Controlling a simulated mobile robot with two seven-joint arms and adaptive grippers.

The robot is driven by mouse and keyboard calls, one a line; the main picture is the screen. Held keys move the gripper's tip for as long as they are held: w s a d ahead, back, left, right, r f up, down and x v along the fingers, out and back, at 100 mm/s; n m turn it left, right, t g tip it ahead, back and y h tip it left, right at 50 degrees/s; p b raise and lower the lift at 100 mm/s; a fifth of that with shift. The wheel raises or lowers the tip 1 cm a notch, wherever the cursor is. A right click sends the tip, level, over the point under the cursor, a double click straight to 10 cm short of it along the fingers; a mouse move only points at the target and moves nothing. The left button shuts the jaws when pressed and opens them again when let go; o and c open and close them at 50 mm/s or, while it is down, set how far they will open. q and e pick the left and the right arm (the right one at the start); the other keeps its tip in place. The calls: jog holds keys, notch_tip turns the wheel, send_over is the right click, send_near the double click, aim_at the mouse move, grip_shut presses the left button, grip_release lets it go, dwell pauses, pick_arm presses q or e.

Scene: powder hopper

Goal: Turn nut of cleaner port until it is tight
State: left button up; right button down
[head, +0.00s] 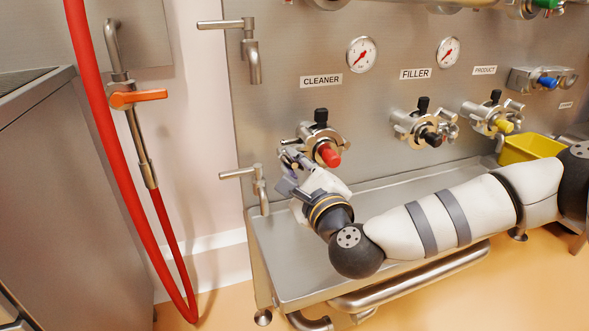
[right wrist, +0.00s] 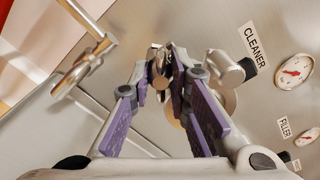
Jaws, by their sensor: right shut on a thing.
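The cleaner port (head: 318,138) sits on the steel panel under the CLEANER label (head: 321,81). It has a black knob on top and a red cap at its front. My right gripper (head: 291,160) is at the port's left side, its arm coming in from the right. In the right wrist view, the purple-padded fingers of my right gripper (right wrist: 161,72) are shut on the metal nut (right wrist: 161,83) of the port. The fingers cover part of the nut, so its tightness cannot be seen. My left gripper is not in view.
The filler port (head: 428,132) and product port (head: 490,118) stand to the right. A yellow bin (head: 530,148) is at the far right of the steel tray (head: 275,262). Steel taps (head: 252,62) and a red hose (head: 110,135) are at left.

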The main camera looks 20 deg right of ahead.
jog(key=m+b, duration=0.1)
jog(key=m, duration=0.1)
jog(key=m+b, duration=0.1)
jog(key=m, duration=0.1)
jog(key=shift+d+f+b, duration=0.1)
jog(key=shift+f+b, duration=0.2)
jog(key=shift+f, duration=0.05)
jog(key=m, duration=0.1)
jog(key=m+b, duration=0.1)
jog(key=m, duration=0.1)
jog(key=shift+r, duration=0.25)
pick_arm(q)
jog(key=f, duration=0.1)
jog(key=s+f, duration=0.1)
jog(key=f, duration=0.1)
pick_arm(e)
jog(key=shift+r+m, duration=0.2)
jog(key=shift+m, duration=0.2)
jog(key=shift+f+m+b, duration=0.35)
jog(key=shift+m+b, duration=0.45)
jog(key=shift+m, duration=0.2)
jog(key=c, duration=1.7)
grip_release()
jog(key=shift+r, duration=0.35)
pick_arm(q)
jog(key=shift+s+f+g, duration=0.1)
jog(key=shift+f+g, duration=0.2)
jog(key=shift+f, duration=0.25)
